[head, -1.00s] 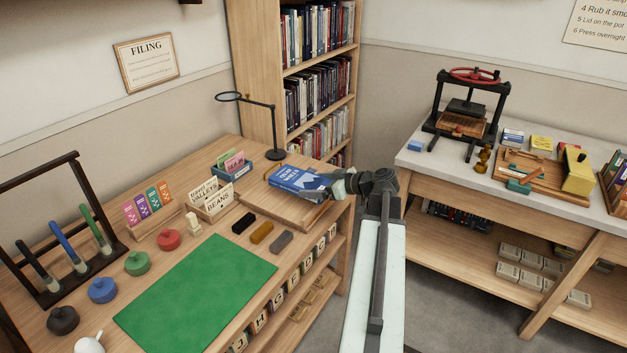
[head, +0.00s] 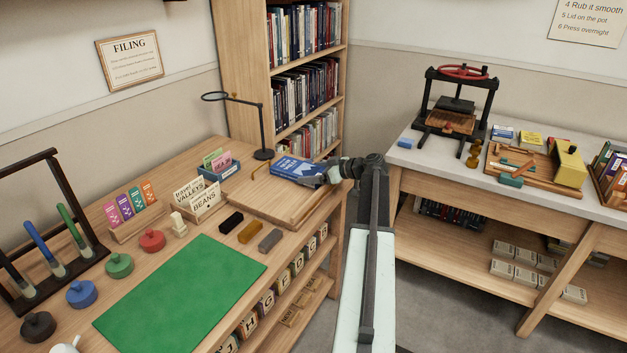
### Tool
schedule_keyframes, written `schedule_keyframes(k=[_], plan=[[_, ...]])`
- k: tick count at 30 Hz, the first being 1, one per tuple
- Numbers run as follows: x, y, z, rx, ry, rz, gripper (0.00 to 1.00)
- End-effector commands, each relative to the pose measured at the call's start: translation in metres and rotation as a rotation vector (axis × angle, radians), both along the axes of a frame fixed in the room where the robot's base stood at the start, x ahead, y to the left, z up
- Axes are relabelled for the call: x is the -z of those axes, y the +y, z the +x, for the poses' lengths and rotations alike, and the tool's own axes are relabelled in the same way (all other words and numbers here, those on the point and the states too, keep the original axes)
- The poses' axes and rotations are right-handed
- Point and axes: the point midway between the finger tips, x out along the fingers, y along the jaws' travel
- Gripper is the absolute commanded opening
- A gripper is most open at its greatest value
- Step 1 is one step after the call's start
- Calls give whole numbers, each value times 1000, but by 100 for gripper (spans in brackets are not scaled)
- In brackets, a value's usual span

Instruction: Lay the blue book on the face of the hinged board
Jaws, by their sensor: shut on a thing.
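The blue book (head: 293,169) with a mountain picture on its cover is over the far part of the hinged board (head: 262,204), a flat wooden board at the right end of the wooden table. My gripper (head: 318,176) is shut on the book's right edge. I cannot tell whether the book touches the board or is held just above it. The near part of the board's face is bare. The gripper hides the book's right end.
A green mat (head: 180,292) lies to the left. The grey bench (head: 420,162) with a press is at the right.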

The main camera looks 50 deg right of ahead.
Motion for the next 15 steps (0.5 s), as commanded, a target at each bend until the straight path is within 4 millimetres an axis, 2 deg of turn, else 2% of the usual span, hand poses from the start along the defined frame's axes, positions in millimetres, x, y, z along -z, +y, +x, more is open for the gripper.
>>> schedule_keyframes(k=[8, 9, 10, 15], plan=[[1, 0, 0, 1, -1, 1, 30], [2, 0, -1, 1, 1, -1, 94], [1, -1, 0, 1, 0, 0, 100], [1, -1, -1, 1, 0, 0, 100]])
